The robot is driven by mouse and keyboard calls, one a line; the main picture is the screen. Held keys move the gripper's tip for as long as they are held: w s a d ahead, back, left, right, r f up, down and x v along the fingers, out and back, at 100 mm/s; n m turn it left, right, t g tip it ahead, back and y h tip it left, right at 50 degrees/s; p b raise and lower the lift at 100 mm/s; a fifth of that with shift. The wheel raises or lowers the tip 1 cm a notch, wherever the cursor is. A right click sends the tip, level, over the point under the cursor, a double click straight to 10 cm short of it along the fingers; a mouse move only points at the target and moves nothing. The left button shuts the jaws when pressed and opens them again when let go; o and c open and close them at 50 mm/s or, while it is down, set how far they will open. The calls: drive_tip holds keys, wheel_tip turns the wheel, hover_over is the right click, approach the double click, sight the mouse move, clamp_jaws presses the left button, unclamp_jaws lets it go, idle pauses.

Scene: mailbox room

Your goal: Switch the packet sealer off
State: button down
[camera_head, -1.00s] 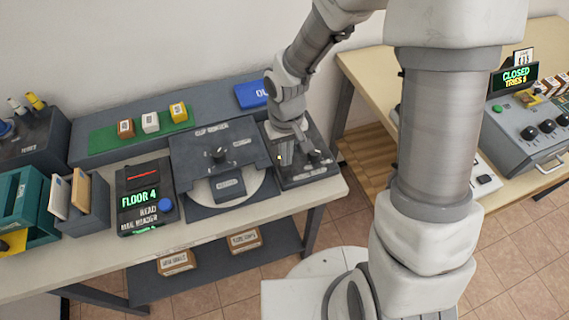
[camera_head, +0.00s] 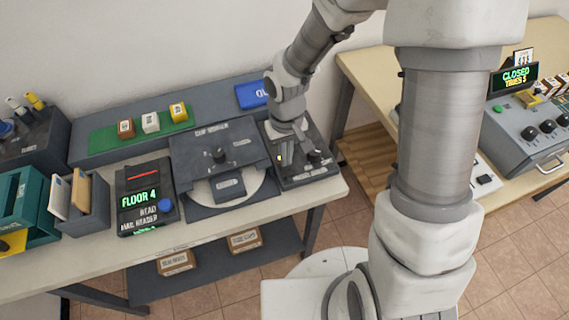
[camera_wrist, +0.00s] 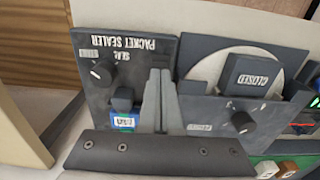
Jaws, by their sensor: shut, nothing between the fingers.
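The packet sealer (camera_head: 293,182) is a dark flat unit at the right end of the left table. In the wrist view its label (camera_wrist: 121,43) reads upside down. There it carries a black round knob (camera_wrist: 102,73) with a white mark, and a dark block (camera_wrist: 122,103) above a blue-and-white label. My gripper (camera_wrist: 160,75) is shut and empty, its grey fingers over the sealer, right of the knob and block in the wrist view. I cannot tell whether the fingertips touch the panel. In the head view my wrist (camera_head: 287,115) partly hides the sealer.
The neighbouring stamp-like unit (camera_head: 188,152) with its own knob (camera_wrist: 243,121) sits close beside the sealer. A mail reader (camera_head: 145,195) showing "FLOOR 4", a green strip (camera_head: 105,138) with small blocks and a blue box (camera_head: 251,95) are nearby. A second table (camera_head: 372,72) stands right.

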drive_tip(key=shift+f+b, duration=1.05)
drive_tip(key=shift+f, duration=0.1)
idle(0.8)
drive_tip(key=shift+r+p, duration=2.85)
drive_tip(key=shift+r, duration=0.7)
drive_tip(key=s+d+r+m+t, duration=0.1)
drive_tip(key=d+r, duration=0.2)
drive_tip(key=r, duration=0.4)
drive_tip(key=s+d+r+m+t, duration=0.1)
drive_tip(key=s+d+r+t, duration=0.1)
drive_tip(key=d+r, duration=0.35)
drive_tip(key=s+d+r+m+t, duration=0.1)
drive_tip(key=s+d+r+t, duration=0.1)
drive_tip(key=s+r, duration=0.7)
wheel_tip(320, 180, up, 2)
drive_tip(key=shift+s+r+t, duration=0.1)
drive_tip(key=shift+s+t, duration=0.1)
drive_tip(key=shift+t, duration=0.1)
